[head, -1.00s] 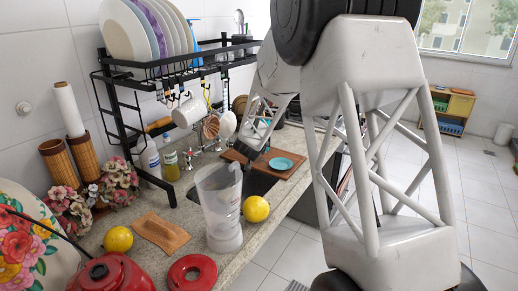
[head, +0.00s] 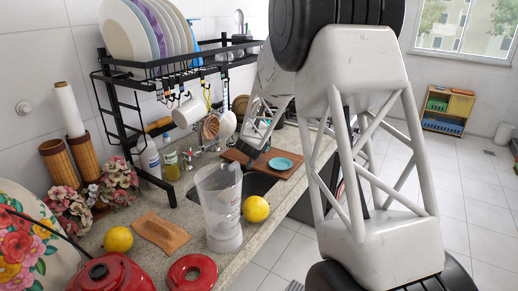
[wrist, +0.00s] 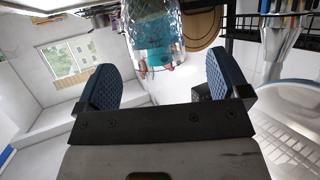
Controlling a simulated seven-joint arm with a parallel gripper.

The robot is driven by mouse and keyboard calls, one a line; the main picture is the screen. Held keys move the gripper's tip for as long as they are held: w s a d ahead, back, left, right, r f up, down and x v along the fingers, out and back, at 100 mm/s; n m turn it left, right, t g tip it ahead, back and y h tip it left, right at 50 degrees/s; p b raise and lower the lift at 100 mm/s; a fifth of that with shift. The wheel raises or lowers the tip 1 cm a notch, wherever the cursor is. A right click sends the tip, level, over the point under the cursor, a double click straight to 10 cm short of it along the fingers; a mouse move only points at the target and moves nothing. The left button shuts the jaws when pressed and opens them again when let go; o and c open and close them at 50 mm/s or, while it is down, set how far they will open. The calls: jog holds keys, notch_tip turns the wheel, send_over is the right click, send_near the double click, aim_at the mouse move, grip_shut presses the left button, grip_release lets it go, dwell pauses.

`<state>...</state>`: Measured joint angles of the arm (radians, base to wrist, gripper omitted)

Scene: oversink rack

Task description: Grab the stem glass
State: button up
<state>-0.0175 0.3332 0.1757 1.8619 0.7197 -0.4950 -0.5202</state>
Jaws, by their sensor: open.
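My gripper (wrist: 159,72) is open in the wrist view, with its two blue padded fingers apart and nothing held between them. A clear faceted glass (wrist: 152,38), with teal showing in or through it, is beyond the fingers at the top middle. Its top is cut off by the frame, and I cannot make out a stem. In the head view my gripper (head: 250,155) is small and dark above the sink and cutting board area. I cannot pick out the stem glass there; my arm covers part of the far counter.
A wooden board (head: 293,171) with a teal plate (head: 281,164) lies by the sink. The black rack (head: 128,128) stands along the wall with plates and hanging mugs.

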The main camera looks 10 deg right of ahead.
jog(key=shift+x, duration=2.35)
jog(key=shift+d, duration=0.15)
jog(key=c, duration=1.1)
jog(key=shift+o, duration=0.2)
jog(key=shift+r, duration=0.1)
jog(key=shift+r, duration=0.4)
notch_tip(320, 180, up, 3)
jog(key=shift+f, duration=0.1)
jog(key=s+r, duration=0.1)
jog(key=s, duration=1.5)
jog(key=shift+a, duration=0.45)
